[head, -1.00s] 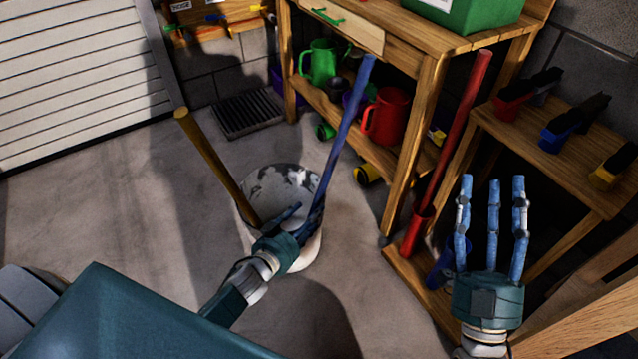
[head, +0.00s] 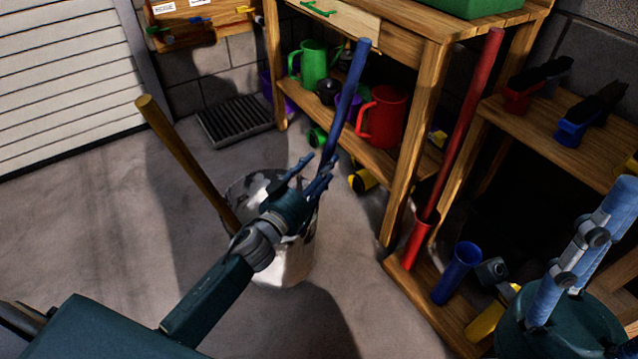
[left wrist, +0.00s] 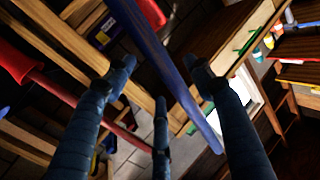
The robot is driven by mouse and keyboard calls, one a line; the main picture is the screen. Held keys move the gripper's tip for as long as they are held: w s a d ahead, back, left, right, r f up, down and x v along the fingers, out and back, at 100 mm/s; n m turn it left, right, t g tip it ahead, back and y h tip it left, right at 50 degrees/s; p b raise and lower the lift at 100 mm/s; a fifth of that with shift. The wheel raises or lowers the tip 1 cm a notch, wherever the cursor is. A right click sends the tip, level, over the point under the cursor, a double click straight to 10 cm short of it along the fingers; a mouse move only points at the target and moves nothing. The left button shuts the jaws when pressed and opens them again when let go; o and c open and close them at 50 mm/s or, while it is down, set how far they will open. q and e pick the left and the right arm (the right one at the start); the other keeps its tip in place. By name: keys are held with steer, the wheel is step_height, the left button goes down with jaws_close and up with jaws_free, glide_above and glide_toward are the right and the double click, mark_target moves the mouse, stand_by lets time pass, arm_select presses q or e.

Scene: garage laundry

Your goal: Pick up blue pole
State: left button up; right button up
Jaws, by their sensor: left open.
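My left gripper (head: 318,180) is open at the pole's lower part, just above the bucket rim. In the left wrist view the blue pole (left wrist: 165,60) runs diagonally across the space between my spread left fingers (left wrist: 160,85). I cannot tell whether any finger touches it. The gripper and forearm hide the pole's lower end and part of the bucket. My right gripper (head: 590,250) is at the lower right, its fingers extended and empty, partly cut off.
A yellow-brown pole (head: 185,157) leans left out of the same bucket. A red pole (head: 465,115) stands in a red holder (head: 417,240) beside an empty blue holder (head: 457,272). The workbench (head: 412,150) holds a red jug (head: 380,118) and green jug (head: 313,66). Floor at left is clear.

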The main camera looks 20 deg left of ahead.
mark_target(328, 160)
arm_select(q)
steer(key=w, duration=0.2)
steer(key=w+d+b, duration=0.1)
steer(key=w, duration=0.1)
steer(key=shift+r, duration=0.25)
jaws_close()
